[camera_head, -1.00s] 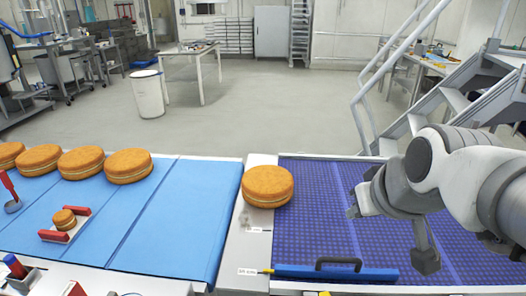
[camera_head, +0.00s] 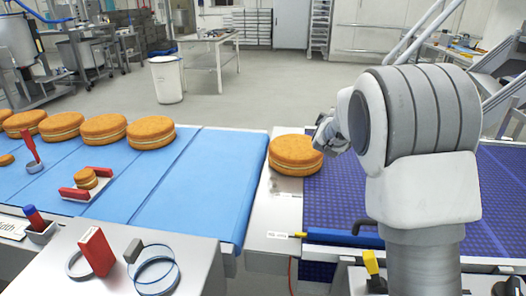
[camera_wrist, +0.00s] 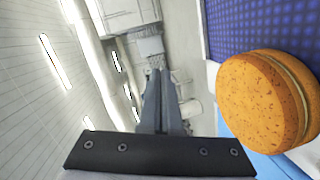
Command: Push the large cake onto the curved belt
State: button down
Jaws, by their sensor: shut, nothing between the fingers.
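The large cake (camera_head: 296,153), a round golden-brown layered cake, lies flat on the metal plate (camera_head: 262,215) between the blue belt and the purple belt. Its right side overlaps the left edge of the purple belt (camera_head: 340,197), which I take as the curved belt. The cake also shows at the right of the wrist view (camera_wrist: 258,102). My gripper (camera_head: 323,124) is at the cake's far right edge in the head view, partly hidden by my arm. In the wrist view, its fingers (camera_wrist: 160,98) are together and empty, left of the cake. I cannot tell whether they touch it.
Several similar cakes (camera_head: 150,133) stand along the far side of the blue belt (camera_head: 205,175). A blue bar with a black handle (camera_head: 340,237) lies at the purple belt's near edge.

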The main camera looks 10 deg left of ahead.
aim_at(315, 154)
jog(key=w+f, duration=0.1)
jog(key=w+a+f+n+h+b, duration=0.1)
jog(key=f, duration=0.1)
jog(key=w+f+n+t, duration=0.1)
jog(key=f, duration=0.1)
jog(key=shift+a+h, duration=0.2)
jog(key=shift+h, duration=0.2)
jog(key=shift+w+a+f, duration=0.2)
jog(key=shift+a+f, duration=0.05)
jog(key=a+b, duration=0.2)
jog(key=a, duration=1.8)
notch_tip(315, 154, down, 10)
jog(key=b, duration=0.3)
jog(key=shift+w+d+b, duration=0.2)
jog(key=shift+w+b, duration=0.05)
jog(key=shift+b, duration=0.05)
jog(key=d+p, duration=0.1)
jog(key=d, duration=0.5)
jog(key=d+p, duration=0.1)
jog(key=d, duration=0.5)
jog(key=d+p, duration=0.1)
jog(key=d, duration=0.4)
jog(key=shift+s+d, duration=0.25)
jog(key=shift+d, duration=0.15)
